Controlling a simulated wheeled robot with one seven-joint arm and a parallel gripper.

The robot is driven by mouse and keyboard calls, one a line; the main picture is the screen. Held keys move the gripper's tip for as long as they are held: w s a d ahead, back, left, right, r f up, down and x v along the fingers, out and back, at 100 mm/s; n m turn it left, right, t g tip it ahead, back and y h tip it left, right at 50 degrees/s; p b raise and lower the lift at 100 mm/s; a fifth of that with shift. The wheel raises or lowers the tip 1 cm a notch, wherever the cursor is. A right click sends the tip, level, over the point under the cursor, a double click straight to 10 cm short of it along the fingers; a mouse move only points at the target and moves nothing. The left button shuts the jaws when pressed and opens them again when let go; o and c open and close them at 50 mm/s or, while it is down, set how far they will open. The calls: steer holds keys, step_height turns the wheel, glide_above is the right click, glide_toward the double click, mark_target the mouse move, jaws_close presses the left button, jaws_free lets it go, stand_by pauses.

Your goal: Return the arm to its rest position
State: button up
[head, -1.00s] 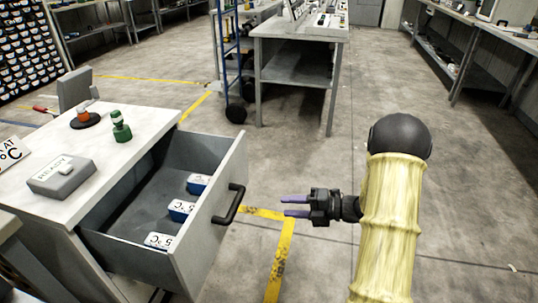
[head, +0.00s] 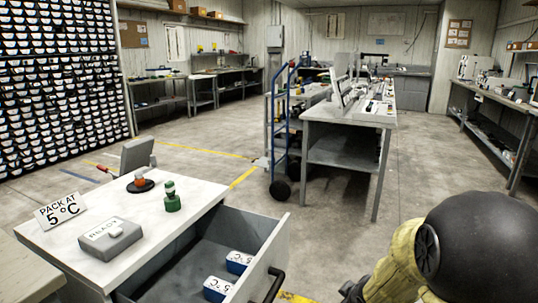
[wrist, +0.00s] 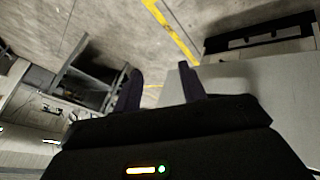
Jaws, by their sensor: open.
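My arm, in a yellow sleeve with a dark rounded joint, is at the lower right of the head view. Only a dark part near my wrist shows at the bottom edge there; the fingertips are out of that view. In the wrist view my gripper (wrist: 160,88) has its two dark fingers apart with nothing between them. Beyond them are the concrete floor and a yellow floor line (wrist: 172,30). A pale surface with a dark handle fills the right of the wrist view.
An open grey drawer (head: 262,262) holds blue-and-white boxes (head: 238,262) marked 5°C. On the white bench (head: 75,235) are a grey READY box (head: 110,236), a green object (head: 172,197) and a "PACK AT 5°C" sign (head: 60,211). A blue hand truck (head: 282,130) stands beyond. Floor right of the drawer is clear.

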steer(key=s+a+r+m+g, duration=0.1)
steer(key=s+a+m+g, duration=0.1)
steer(key=s+m, duration=0.35)
steer(key=s+a+m+g, duration=0.3)
steer(key=s, duration=0.6)
steer(key=w+p+v, duration=0.2)
steer(key=p+v, duration=1)
steer(key=w+r+p+v, duration=0.1)
steer(key=w+p+v, duration=0.2)
steer(key=p+v, duration=0.9)
steer(key=w+p+v, duration=0.2)
steer(key=p+v, duration=1)
steer(key=p, duration=0.2)
steer(key=shift+w+d+r, duration=0.4)
steer(key=shift+w+d, duration=0.1)
steer(key=shift+w, duration=0.1)
